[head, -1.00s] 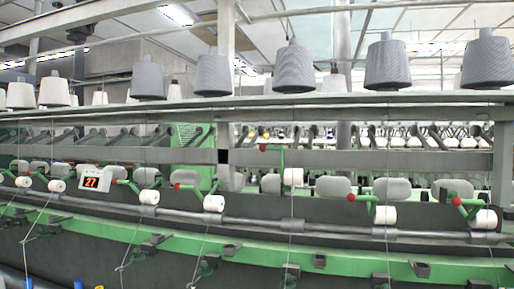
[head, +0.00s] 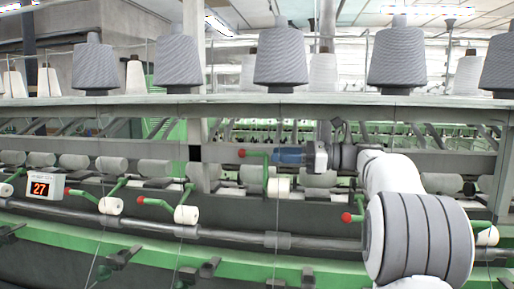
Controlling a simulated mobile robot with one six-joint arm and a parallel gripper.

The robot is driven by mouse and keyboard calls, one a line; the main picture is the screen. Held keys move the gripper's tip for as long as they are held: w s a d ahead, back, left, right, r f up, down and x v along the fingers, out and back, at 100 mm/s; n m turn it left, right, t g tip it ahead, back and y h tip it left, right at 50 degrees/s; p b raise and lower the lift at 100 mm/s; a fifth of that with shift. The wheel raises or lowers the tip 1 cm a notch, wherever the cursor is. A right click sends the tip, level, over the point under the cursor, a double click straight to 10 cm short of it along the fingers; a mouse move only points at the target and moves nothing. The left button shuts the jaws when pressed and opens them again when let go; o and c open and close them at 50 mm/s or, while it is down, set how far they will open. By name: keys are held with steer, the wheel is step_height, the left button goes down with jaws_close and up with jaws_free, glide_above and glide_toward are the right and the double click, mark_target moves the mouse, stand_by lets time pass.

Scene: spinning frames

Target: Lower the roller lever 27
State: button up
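One roller lever (head: 265,168) stands raised near the middle of the head view. Its red knob (head: 242,153) is at the left end of its green arm, and a white roller (head: 278,187) hangs below right. A sign (head: 40,186) at the left reads 27; I cannot tell which lever it numbers. Other levers sit lower, with red knobs at the left (head: 67,192), left of centre (head: 140,201) and right of centre (head: 346,217). My gripper (head: 278,155), blue, points left just right of the raised lever's knob. Its fingers are too small to tell open or shut, or whether they touch the lever.
My white and grey arm hides part of the machine at right. A long grey rail (head: 230,237) and green beam (head: 150,252) run across below the levers. A shelf (head: 140,104) with grey yarn cones (head: 280,55) runs above. Thin threads hang down in front.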

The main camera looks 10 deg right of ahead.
mark_target(263, 154)
steer(key=p+x, duration=0.1)
steer(key=x, duration=0.6)
steer(key=shift+s+a, duration=0.1)
steer(key=shift+c, duration=0.2)
jaws_close()
